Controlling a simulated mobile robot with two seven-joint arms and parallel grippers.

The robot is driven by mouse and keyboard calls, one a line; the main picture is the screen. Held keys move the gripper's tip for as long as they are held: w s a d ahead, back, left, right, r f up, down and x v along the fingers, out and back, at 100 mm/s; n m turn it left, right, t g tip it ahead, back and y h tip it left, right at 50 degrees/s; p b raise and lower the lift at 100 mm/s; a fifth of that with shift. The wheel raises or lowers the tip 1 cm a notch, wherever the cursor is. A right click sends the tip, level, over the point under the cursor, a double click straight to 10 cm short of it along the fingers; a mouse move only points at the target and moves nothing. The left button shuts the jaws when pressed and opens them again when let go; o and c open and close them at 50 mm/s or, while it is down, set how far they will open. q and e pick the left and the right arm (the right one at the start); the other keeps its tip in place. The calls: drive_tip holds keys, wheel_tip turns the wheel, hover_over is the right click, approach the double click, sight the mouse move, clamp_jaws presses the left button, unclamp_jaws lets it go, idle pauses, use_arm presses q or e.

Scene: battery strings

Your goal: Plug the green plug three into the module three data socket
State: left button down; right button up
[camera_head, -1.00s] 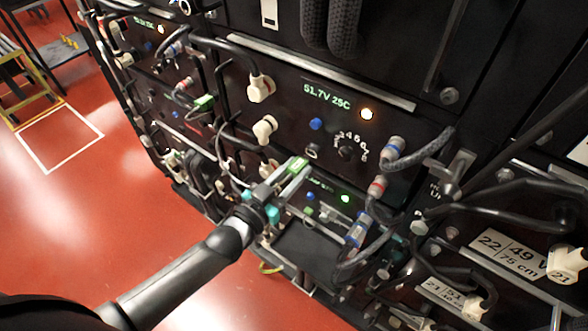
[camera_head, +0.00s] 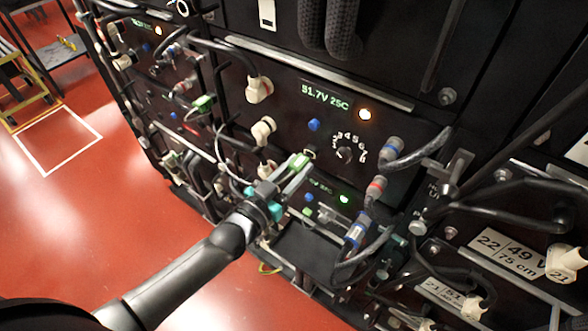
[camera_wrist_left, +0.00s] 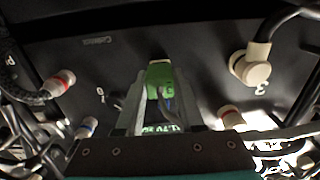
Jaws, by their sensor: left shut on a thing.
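The green plug (camera_head: 299,162) is held between the fingertips of my left gripper (camera_head: 272,185), which is shut on it. In the left wrist view the green plug (camera_wrist_left: 160,78) sits between the gripper's two fingers (camera_wrist_left: 160,105), with a grey cable coming off it. In the head view the plug's far end is close to a small dark socket (camera_head: 310,152) under the blue button, on the panel reading 51.7V 25C. I cannot tell whether they touch. In the wrist view the plug hides that socket. My right gripper is not in view.
Beside the socket are a blue button (camera_head: 314,125) and a numbered dial (camera_head: 346,154). Cream elbow connectors (camera_head: 263,130) stand to the left. Grey connectors with cables (camera_head: 392,149) stand to the right. Open red floor (camera_head: 75,225) is at left.

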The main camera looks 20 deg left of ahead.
use_arm(q)
drive_tip(key=shift+x, duration=0.9)
drive_tip(key=shift+c, duration=2.2)
unclamp_jaws()
drive_tip(key=v, duration=1.5)
drive_tip(key=shift+r, duration=0.1)
drive_tip(key=shift+c, duration=0.4)
